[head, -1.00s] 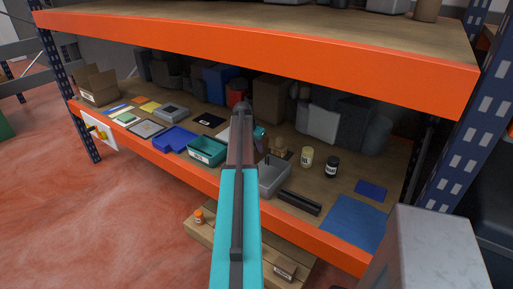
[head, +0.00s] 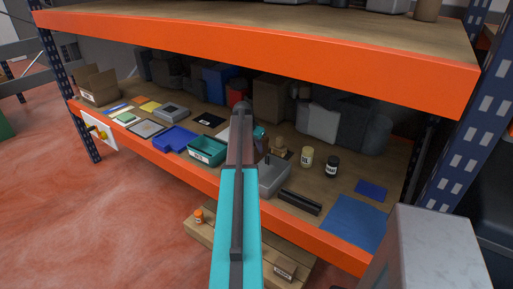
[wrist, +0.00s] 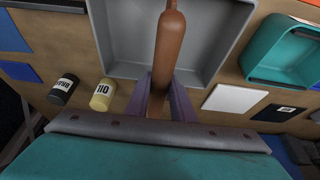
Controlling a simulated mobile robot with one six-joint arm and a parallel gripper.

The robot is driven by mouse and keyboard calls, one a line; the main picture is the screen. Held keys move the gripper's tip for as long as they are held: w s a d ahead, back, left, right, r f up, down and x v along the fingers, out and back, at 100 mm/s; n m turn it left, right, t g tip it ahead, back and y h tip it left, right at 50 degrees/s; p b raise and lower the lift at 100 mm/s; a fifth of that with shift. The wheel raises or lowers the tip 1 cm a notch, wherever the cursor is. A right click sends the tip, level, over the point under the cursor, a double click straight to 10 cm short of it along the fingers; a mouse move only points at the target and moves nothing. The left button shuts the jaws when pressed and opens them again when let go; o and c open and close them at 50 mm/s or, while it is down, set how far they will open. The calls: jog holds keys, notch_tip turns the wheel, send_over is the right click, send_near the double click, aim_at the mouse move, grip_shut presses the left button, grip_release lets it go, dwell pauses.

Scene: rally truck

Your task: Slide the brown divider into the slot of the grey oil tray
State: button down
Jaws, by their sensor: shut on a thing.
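The brown divider (wrist: 169,45) is held between the two purple-grey fingers of my gripper (wrist: 166,106), which is shut on it. In the wrist view it reaches up across the inside of the grey oil tray (wrist: 117,38). Its lower end is hidden between the fingers, and I cannot tell whether it touches the tray. In the head view the tray (head: 275,183) stands near the shelf's front edge, partly behind my arm, and the fingertips are mostly hidden. The tray's slot cannot be made out.
A teal bin (head: 207,151) stands left of the tray. A black bar (head: 299,202) lies to its right. A cream bottle (head: 307,157) and a black bottle (head: 331,167) stand behind right. The orange beam (head: 180,176) edges the shelf; another shelf hangs above.

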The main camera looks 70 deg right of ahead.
aim_at(256, 158)
jog(key=shift+f+b, duration=1.8)
jog(key=shift+f, duration=1.7)
dwell(0.8)
jog(key=c, duration=1.5)
grip_release()
jog(key=shift+o, duration=0.2)
jog(key=shift+r, duration=0.15)
jog(key=shift+b+v, duration=1.35)
jog(key=shift+v, duration=5.45)
